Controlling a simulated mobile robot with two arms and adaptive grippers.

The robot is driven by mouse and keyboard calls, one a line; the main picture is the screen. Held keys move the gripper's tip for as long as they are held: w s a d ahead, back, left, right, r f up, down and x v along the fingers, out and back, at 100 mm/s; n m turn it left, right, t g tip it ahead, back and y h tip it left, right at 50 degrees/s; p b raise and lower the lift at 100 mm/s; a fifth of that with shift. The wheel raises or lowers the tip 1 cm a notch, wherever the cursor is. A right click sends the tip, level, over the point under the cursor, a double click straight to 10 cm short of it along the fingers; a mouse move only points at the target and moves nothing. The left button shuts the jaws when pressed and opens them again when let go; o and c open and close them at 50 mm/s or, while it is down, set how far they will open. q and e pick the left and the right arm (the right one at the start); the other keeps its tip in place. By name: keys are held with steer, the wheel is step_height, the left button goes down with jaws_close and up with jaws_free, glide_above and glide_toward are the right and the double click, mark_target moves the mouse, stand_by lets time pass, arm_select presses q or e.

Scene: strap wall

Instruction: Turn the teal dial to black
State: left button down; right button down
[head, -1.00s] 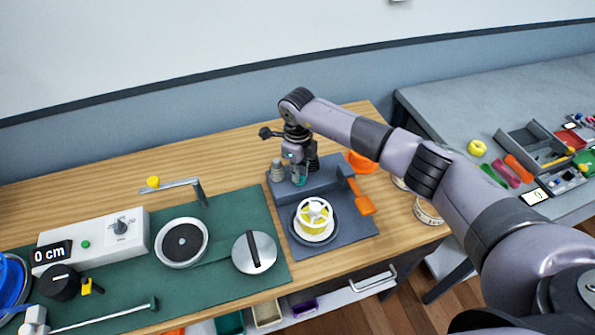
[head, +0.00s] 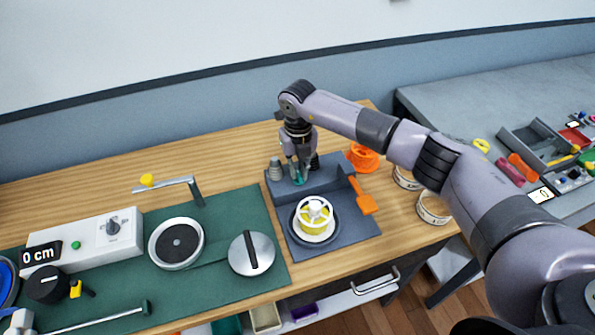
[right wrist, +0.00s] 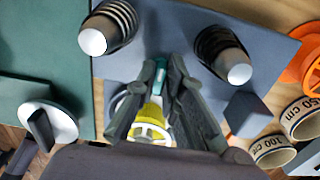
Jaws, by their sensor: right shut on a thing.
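The teal dial (head: 298,180) is on the raised back part of the dark grey unit, mostly hidden by my right gripper (head: 300,176). In the right wrist view a teal strip (right wrist: 160,72) of it shows between the fingertips of my right gripper (right wrist: 169,70). The fingers are shut on it from both sides, pointing down in the head view. No black mark or pointer of the dial can be made out. My left gripper is not in view.
Grey ribbed posts (head: 276,169) flank the dial. A white-and-yellow spool (head: 314,214) and an orange lever (head: 362,195) are in front. An orange ring (head: 362,157) and strap rolls (head: 432,208) lie right. A green mat (head: 220,220) with devices lies left.

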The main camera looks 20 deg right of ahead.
steer(key=m, duration=0.4)
steer(key=shift+d+m+b, duration=0.2)
steer(key=shift+m+b, duration=0.1)
steer(key=shift+b, duration=0.05)
steer(key=shift+m, duration=2)
steer(key=c, duration=1.7)
jaws_free()
steer(key=shift+s, duration=0.1)
step_height(320, 180, up, 12)
steer(key=shift+r, duration=0.1)
